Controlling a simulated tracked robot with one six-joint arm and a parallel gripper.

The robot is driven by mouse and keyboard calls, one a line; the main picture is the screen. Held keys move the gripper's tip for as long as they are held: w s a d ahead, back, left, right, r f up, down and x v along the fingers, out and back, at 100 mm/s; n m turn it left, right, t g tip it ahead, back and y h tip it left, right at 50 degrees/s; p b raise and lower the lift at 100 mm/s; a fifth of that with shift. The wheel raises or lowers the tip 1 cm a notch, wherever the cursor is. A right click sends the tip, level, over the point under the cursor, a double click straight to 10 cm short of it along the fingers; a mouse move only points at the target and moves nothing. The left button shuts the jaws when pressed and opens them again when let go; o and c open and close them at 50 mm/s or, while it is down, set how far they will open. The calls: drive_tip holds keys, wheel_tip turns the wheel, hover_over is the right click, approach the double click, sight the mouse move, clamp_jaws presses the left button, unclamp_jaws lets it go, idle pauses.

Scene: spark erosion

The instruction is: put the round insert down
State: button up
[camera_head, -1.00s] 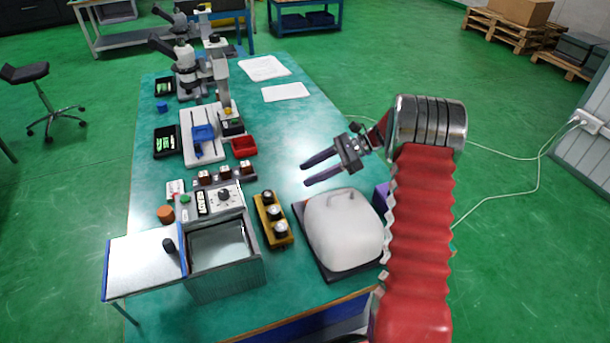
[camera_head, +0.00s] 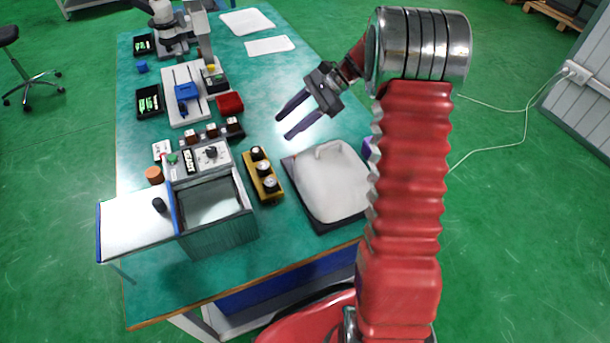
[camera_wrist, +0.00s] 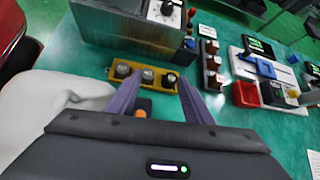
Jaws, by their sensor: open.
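A yellow rack (camera_head: 262,178) on the green table holds three dark round pieces with pale tops; it also shows in the wrist view (camera_wrist: 143,84). I cannot tell which of these, if any, is the round insert. My gripper (camera_head: 283,127) is open with its purple fingers apart, in the air up and to the right of the rack in the head view. In the wrist view my fingers (camera_wrist: 160,82) point towards the rack. A small orange spot on a dark thing (camera_wrist: 140,113) shows between the fingers, nearer than the rack; I cannot tell what it is.
A machine with an open tank (camera_head: 212,206) stands left of the rack, an orange disc (camera_head: 154,174) by it. A white cover (camera_head: 330,183) sits on a dark tray at right. A red bin (camera_head: 229,103) and blue vice (camera_head: 186,92) stand farther back. Table between bin and cover is clear.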

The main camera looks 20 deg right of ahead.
drive_tip(key=s+a+r+n+h, duration=0.3)
drive_tip(key=s+a+r+n, duration=0.1)
drive_tip(key=s+a+r, duration=0.15)
drive_tip(key=s+a+r+n+t+h, duration=0.1)
drive_tip(key=s+n, duration=0.5)
drive_tip(key=s, duration=0.6)
drive_tip(key=s+a+r+n+t+h, duration=0.1)
drive_tip(key=s+r+n+t+h, duration=0.2)
drive_tip(key=s, duration=0.9)
wheel_tip(320, 180, up, 3)
drive_tip(key=n+h, duration=0.3)
drive_tip(key=n, duration=0.1)
drive_tip(key=shift+a, duration=0.4)
drive_tip(key=shift+o, duration=0.5)
drive_tip(key=shift+w, duration=0.1)
